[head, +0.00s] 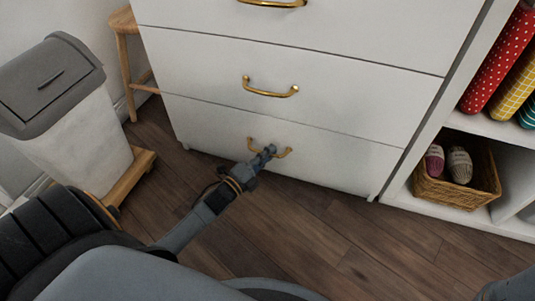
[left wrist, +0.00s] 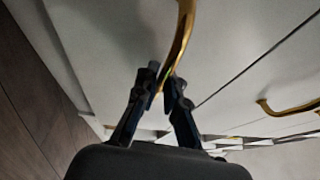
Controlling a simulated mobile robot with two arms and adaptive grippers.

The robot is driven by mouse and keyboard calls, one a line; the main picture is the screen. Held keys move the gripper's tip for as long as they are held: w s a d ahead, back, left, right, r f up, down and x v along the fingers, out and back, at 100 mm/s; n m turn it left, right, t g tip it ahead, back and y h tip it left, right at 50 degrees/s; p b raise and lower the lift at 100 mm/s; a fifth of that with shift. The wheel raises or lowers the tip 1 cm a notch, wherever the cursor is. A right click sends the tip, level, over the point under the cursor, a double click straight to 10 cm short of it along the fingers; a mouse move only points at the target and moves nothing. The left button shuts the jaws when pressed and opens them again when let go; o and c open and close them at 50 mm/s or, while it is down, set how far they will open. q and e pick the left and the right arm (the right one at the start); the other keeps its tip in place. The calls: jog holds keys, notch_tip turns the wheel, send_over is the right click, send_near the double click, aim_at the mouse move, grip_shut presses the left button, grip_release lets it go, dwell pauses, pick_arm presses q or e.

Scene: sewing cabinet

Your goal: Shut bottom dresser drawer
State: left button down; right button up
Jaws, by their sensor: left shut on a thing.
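The white dresser's bottom drawer (head: 330,168) is the lowest front, just above the floor. Its front looks about flush with the drawer above in the head view. Its brass bar handle (head: 285,153) is partly covered by my left gripper (head: 269,151). In the left wrist view, the handle (left wrist: 185,35) runs down between the two fingers of my left gripper (left wrist: 164,88), which is shut on it. My right gripper is not in view.
The middle drawer (head: 300,75) above looks shut and has its own brass handle (head: 270,93). A grey-lidded bin (head: 75,125) and a wooden stool (head: 127,60) stand at left. A wicker basket (head: 455,192) with yarn sits on the right shelf. The wooden floor (head: 300,235) in front is clear.

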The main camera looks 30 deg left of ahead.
pick_arm(q)
jog(key=c, duration=1.4)
grip_release()
jog(key=shift+w, duration=0.1)
jog(key=s, duration=0.4)
jog(key=s+a, duration=0.1)
jog(key=s, duration=0.3)
jog(key=s+a+f, duration=0.1)
jog(key=s, duration=0.3)
